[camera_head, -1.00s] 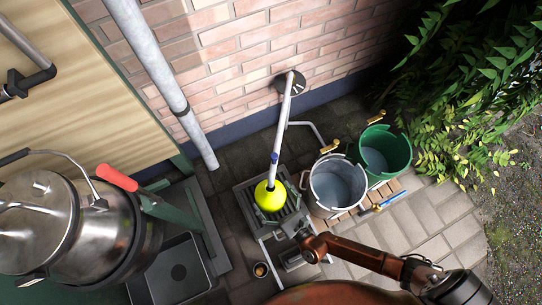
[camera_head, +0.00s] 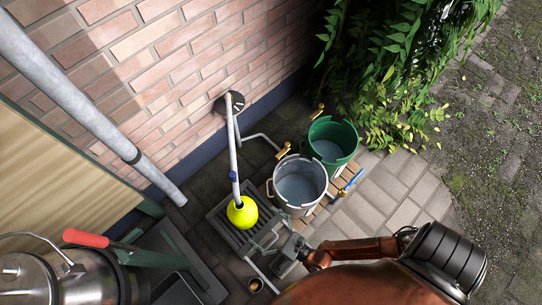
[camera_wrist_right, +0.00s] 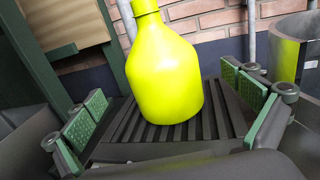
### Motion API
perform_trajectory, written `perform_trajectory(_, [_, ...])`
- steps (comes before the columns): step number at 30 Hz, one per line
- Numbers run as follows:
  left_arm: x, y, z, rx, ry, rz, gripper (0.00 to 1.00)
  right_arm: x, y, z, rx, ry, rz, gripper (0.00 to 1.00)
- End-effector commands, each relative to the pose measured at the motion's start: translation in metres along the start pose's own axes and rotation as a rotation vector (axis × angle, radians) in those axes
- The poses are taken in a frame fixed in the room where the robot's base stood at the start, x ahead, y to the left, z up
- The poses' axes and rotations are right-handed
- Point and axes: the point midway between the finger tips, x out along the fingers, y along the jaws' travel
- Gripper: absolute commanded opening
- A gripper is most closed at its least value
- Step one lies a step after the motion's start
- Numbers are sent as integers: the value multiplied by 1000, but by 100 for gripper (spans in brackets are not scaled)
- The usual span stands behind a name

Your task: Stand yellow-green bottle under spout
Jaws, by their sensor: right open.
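The yellow-green bottle (camera_head: 244,217) stands on a dark slatted grate (camera_head: 222,224) by the brick wall. The pale spout pipe (camera_head: 234,150) comes from the wall, and its lower end overlaps the bottle's top in the head view. The gap between them cannot be judged. My right gripper (camera_head: 268,240) is open just in front of the bottle. In the right wrist view the bottle (camera_wrist_right: 165,85) looks upright on the slats, ahead of and between the spread green-padded fingers, which appear clear of it. Its neck top is cut off there. My left gripper is out of view.
A grey bucket (camera_head: 300,186) and a green bucket (camera_head: 333,142) stand right of the grate on wooden slats. A metal churn (camera_head: 80,282) and a red-handled lever (camera_head: 86,238) are at lower left. Paving at right is open.

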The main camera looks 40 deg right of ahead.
Motion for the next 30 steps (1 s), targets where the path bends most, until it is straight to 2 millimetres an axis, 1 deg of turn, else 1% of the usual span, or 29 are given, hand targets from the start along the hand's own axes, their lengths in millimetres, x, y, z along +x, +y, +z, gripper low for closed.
perform_trajectory(1, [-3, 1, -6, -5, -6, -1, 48, -8, 0, 2, -2, 0, 0, 100])
perform_trajectory(3, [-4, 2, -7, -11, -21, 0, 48, -17, 0, 1, -1, 0, 0, 100])
perform_trajectory(6, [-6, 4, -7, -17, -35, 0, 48, -24, 0, 1, -1, 0, 0, 100])
perform_trajectory(10, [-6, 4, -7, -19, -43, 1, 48, -28, 0, 0, 0, -1, -1, 100])
perform_trajectory(16, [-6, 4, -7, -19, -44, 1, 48, -29, 0, 0, 6, 2, -5, 100])
perform_trajectory(19, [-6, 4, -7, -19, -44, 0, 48, -29, -5, 2, 74, 25, -51, 100])
perform_trajectory(20, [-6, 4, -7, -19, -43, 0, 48, -29, -8, 3, 115, 38, -78, 100])
perform_trajectory(23, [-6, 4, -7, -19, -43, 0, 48, -31, -26, 7, 317, 99, -211, 100])
perform_trajectory(26, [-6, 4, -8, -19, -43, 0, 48, -41, -46, 8, 594, 170, -375, 100])
perform_trajectory(27, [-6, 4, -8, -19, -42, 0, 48, -46, -53, 7, 713, 195, -441, 100])
perform_trajectory(29, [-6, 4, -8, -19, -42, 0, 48, -56, -61, 6, 897, 230, -535, 100])
perform_trajectory(30, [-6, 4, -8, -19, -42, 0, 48, -64, -65, 4, 1024, 250, -596, 100])
